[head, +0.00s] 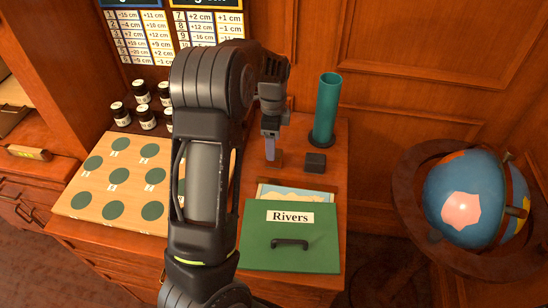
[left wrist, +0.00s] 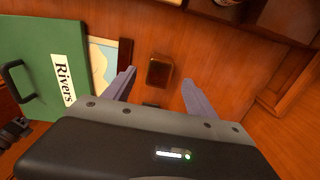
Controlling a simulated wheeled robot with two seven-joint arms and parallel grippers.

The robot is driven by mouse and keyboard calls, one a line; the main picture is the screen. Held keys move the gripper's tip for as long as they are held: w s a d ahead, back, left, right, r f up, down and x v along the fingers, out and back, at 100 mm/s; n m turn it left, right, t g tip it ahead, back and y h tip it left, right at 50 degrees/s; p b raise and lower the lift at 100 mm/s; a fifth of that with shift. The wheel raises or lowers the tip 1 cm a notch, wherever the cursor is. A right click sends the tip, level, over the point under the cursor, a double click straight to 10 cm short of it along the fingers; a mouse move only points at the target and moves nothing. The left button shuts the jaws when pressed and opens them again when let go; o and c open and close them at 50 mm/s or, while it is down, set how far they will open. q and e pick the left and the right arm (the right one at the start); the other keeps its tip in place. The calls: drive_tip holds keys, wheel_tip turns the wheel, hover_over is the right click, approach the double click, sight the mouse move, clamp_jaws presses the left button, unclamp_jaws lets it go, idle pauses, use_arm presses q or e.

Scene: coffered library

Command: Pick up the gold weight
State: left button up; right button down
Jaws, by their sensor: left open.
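The gold weight (left wrist: 159,72) is a small brownish-gold block on the wooden cabinet top. In the left wrist view it lies ahead of the gap between my two fingers, apart from both. In the head view it shows only partly (head: 278,158), behind a fingertip. My left gripper (head: 270,152) points down over it, open and empty; its spread fingers also show in the left wrist view (left wrist: 158,88). A dark block (head: 315,162) stands just right of the weight in the head view.
A teal cylinder (head: 326,108) stands on a dark base behind the dark block. A green "Rivers" folder or box (head: 290,255) is in front. A board with green discs (head: 112,178) and several dark jars (head: 146,117) are left. A globe (head: 470,200) stands right.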

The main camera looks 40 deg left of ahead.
sight(277, 164)
use_arm(q)
wheel_tip(277, 164, down, 5)
drive_tip(key=shift+f+p, duration=0.1)
drive_tip(key=shift+p, duration=0.75)
drive_tip(key=shift+d, duration=0.1)
drive_tip(key=shift+c, duration=0.4)
clamp_jaws()
